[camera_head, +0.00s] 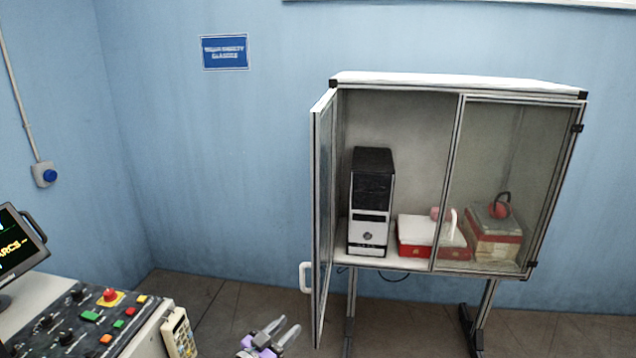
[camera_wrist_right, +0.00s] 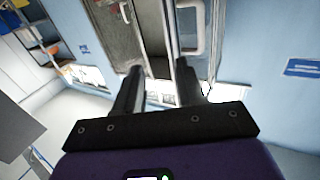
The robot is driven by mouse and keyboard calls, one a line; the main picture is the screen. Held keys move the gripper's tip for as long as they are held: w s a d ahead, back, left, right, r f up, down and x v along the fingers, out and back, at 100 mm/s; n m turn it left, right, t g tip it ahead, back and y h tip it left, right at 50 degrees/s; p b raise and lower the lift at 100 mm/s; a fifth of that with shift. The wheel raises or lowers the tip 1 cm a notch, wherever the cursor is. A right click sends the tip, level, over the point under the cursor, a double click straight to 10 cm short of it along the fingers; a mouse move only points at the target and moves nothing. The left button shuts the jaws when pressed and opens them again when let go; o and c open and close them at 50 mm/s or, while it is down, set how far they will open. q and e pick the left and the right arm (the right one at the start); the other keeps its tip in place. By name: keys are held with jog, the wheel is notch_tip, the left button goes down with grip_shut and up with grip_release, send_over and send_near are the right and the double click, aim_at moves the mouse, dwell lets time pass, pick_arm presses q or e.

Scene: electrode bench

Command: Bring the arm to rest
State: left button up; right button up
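My right gripper (camera_head: 277,332) shows at the bottom middle of the head view, low in front of the cabinet (camera_head: 459,83). Its two fingers are apart with nothing between them; the right wrist view also shows the open, empty fingers (camera_wrist_right: 160,80). The cabinet's left door (camera_head: 322,215) stands open towards me, and its white handle (camera_head: 306,277) is a little above and right of the gripper, apart from it. My left gripper is not in view.
Inside the cabinet are a computer tower (camera_head: 370,205), a red and white box (camera_head: 417,232) and red earmuffs (camera_head: 499,209) on stacked boxes behind the right pane. A control panel (camera_head: 90,325) and a monitor (camera_head: 18,245) stand at left.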

jog(key=w+d+f+n+y, duration=0.2)
jog(key=w+d+f, duration=0.1)
jog(key=w+f, duration=0.2)
jog(key=s+d+f+n+g+y, duration=0.1)
jog(key=s+d+f+y, duration=0.1)
jog(key=d+f+y, duration=0.3)
jog(key=s+d+f+n+g, duration=0.1)
jog(key=s+d+f+g, duration=0.1)
jog(key=f, duration=0.5)
jog(key=s+d+f+n+g+y, duration=0.1)
jog(key=s+d+f+y, duration=0.25)
jog(key=f, duration=0.35)
jog(key=s+d+f+g+y, duration=0.1)
jog(key=s+f+g, duration=0.1)
jog(key=s, duration=0.7)
jog(key=s+d+f+g+y, duration=0.2)
jog(key=s+g, duration=0.2)
jog(key=s, duration=0.6)
jog(key=s+d+f+g+y, duration=0.1)
jog(key=s+g, duration=0.3)
jog(key=s, duration=0.5)
jog(key=shift+s+d+f, duration=0.2)
jog(key=shift+d+f, duration=0.05)
jog(key=shift+f, duration=0.6)
jog(key=shift+y, duration=0.25)
